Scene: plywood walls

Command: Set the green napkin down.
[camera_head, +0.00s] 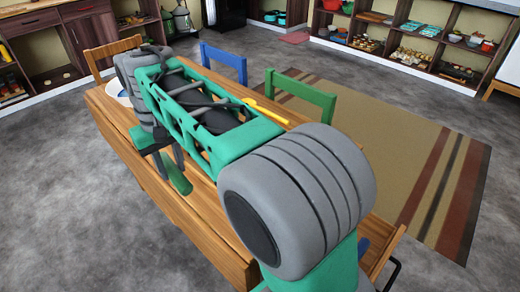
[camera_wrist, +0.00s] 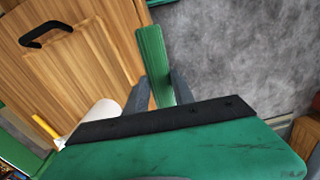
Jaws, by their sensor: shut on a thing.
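The green napkin (camera_wrist: 152,55) is a flat, narrow strip in the wrist view, sticking out past my fingers. It also shows in the head view (camera_head: 174,178), below my gripper and in front of the wooden table (camera_head: 212,218). My gripper (camera_wrist: 160,90) is shut on the napkin, with one grey finger on each side of it. In the head view my gripper (camera_head: 168,163) hangs over the left part of the table. I cannot tell whether the napkin touches the tabletop. My arm hides much of the table.
A white dish (camera_head: 117,92) sits at the table's far left end. A yellow thing (camera_head: 266,111) lies near the far edge. Wooden (camera_head: 112,52), blue (camera_head: 224,63) and green (camera_head: 300,94) chairs stand around the table. Grey floor (camera_head: 60,190) is clear at left.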

